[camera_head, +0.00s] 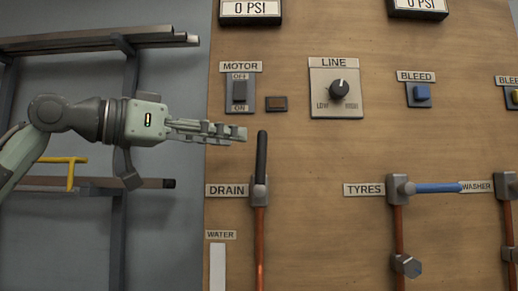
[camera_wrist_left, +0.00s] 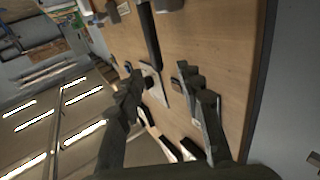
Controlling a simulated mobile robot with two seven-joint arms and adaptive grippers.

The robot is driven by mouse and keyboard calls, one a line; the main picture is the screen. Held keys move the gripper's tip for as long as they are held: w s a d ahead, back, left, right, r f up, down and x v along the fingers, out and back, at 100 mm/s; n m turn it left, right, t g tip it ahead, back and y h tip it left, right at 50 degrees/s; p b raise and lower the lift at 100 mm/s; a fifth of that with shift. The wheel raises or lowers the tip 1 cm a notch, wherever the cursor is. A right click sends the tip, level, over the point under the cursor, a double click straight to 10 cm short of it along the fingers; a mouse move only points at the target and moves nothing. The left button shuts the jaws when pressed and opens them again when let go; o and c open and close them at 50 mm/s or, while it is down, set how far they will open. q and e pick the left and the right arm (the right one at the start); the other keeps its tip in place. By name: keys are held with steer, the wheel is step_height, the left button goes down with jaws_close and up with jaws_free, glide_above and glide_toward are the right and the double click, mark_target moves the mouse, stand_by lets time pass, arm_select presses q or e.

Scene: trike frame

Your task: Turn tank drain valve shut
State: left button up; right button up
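The drain valve has a black lever (camera_head: 262,158) that stands upright above its grey body (camera_head: 260,192), beside the DRAIN label (camera_head: 227,190). A red pipe runs down from it. My left gripper (camera_head: 240,132) points right across the board, with its fingertips just left of the lever's upper end. In the left wrist view the gripper (camera_wrist_left: 162,78) has its two fingers apart with nothing held between them. The black lever (camera_wrist_left: 150,38) shows there beyond the fingertips; I see no clear contact. My right gripper is not in view.
Above the gripper are the motor switch (camera_head: 239,92) and a small brown indicator (camera_head: 276,104). The line knob (camera_head: 339,90) is up to the right. The tyres valve (camera_head: 399,188) has a blue lever pointing right. The wooden board (camera_head: 320,150) is bare between the drain and tyres valves.

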arm_select(q)
steer(key=p, duration=0.1)
glide_above(261, 164)
steer(key=shift+w+d+r, duration=0.1)
steer(key=shift+w+r, duration=0.2)
steer(key=shift+w, duration=0.15)
steer(key=shift+c, duration=0.8)
jaws_close()
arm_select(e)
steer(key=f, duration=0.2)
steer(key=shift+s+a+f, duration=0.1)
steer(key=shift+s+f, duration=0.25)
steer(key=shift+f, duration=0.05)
